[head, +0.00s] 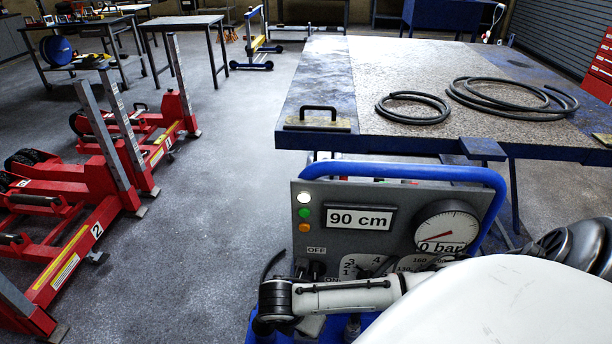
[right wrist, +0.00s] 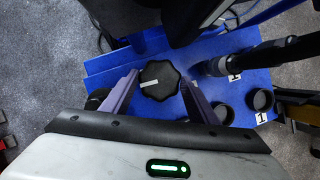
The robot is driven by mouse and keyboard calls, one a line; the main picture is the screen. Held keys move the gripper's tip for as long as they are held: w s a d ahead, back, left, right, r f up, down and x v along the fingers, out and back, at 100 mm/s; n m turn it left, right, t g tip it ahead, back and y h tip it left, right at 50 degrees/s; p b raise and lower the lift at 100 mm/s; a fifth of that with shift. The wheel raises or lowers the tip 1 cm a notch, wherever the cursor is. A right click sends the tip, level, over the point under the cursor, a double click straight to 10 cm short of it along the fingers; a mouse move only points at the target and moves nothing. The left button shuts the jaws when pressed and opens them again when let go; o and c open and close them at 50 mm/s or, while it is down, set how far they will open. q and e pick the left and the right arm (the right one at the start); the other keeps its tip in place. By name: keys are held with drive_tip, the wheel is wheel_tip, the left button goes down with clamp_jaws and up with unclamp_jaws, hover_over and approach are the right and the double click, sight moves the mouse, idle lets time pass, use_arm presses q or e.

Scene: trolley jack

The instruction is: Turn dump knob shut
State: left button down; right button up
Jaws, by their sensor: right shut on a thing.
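A black lobed knob (right wrist: 159,81), which I take to be the dump knob, sits on a blue base in the right wrist view. A white mark runs from its middle toward its left edge. My right gripper (right wrist: 160,80) has one finger on each side of the knob and is shut on it. In the head view my right arm reaches low across the front of the grey control panel (head: 335,245), and the knob is hidden there. My left gripper is not in view.
The panel has a 90 cm display (head: 360,218), a pressure gauge (head: 446,232), a lit white lamp and a blue tube frame (head: 420,171). Black sockets (right wrist: 261,99) and a hose connector (right wrist: 218,66) stand right of the knob. A workbench (head: 375,62) stands behind; red lifting columns (head: 60,255) stand left.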

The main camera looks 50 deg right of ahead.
drive_tip(key=m+g, duration=0.1)
drive_tip(key=m, duration=0.3)
drive_tip(key=shift+w+m+g, duration=0.2)
drive_tip(key=shift+m+g, duration=0.1)
drive_tip(key=shift+g, duration=0.1)
drive_tip(key=m+g, duration=0.1)
drive_tip(key=m, duration=0.3)
drive_tip(key=shift+w+m+g+y, duration=0.1)
drive_tip(key=shift+m+g+y, duration=0.2)
drive_tip(key=shift+m+g, duration=0.1)
drive_tip(key=o, duration=1)
drive_tip(key=shift+o, duration=0.2)
drive_tip(key=shift+d, duration=0.1)
